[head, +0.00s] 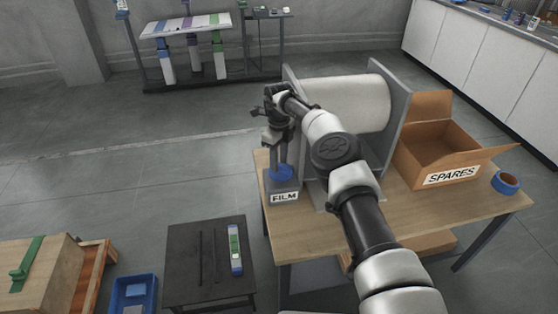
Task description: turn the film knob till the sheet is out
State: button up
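The blue film knob (281,174) sits on top of a grey box labelled FILM (284,197) at the left front of the wooden table. My gripper (280,161) points down right above the knob, its fingertips at the knob's top. The picture is too small to tell whether the fingers grip it. A large white film roll (352,101) lies between two grey upright panels (394,112) behind my arm. My arm hides much of the space in front of the roll, and I cannot make out a fed-out sheet.
An open cardboard box labelled SPARES (436,153) and a blue tape roll (506,182) are on the table's right. A low black table (209,276), a blue bin (133,293) and a crate (40,264) stand at front left. The floor (140,170) behind them is clear.

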notch_tip(320, 180, up, 17)
jog(key=p, duration=0.3)
jog(key=shift+r+p, duration=0.2)
jog(key=shift+p, duration=0.1)
